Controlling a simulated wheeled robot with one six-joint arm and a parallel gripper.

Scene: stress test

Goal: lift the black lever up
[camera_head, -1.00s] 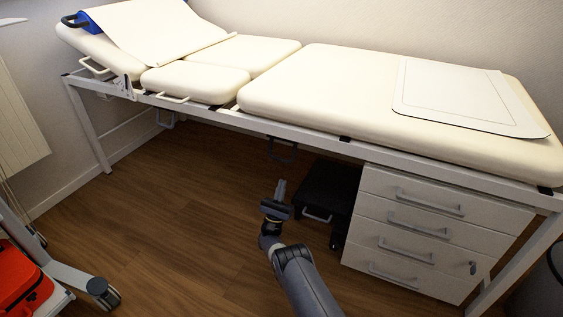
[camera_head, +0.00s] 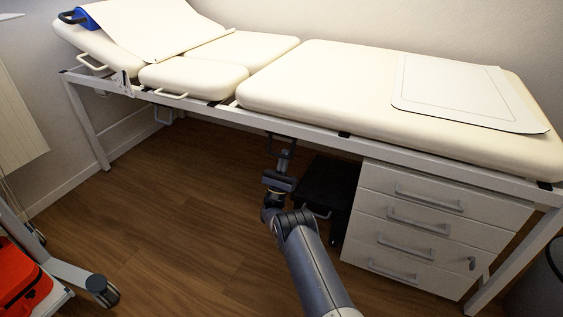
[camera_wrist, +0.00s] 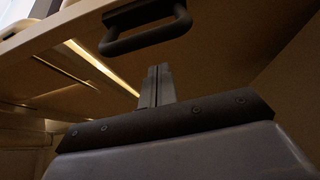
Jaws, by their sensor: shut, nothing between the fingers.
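The black lever (camera_head: 269,144) is a U-shaped loop hanging below the front rail of the cream couch. In the wrist view the lever (camera_wrist: 148,40) spans the top, with its lower bar across the picture. My gripper (camera_head: 284,162) is under the couch edge at the lever's lower end. In the wrist view the fingers of my gripper (camera_wrist: 157,68) are together and empty, pointing up towards the lever's bar. I cannot tell whether they touch it.
The padded couch (camera_head: 320,88) stands over the gripper on a white frame. A black step stool (camera_head: 328,184) is just right of my gripper, beside a white drawer cabinet (camera_head: 413,222). A cart wheel (camera_head: 103,291) is at lower left. The wooden floor left of my arm is clear.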

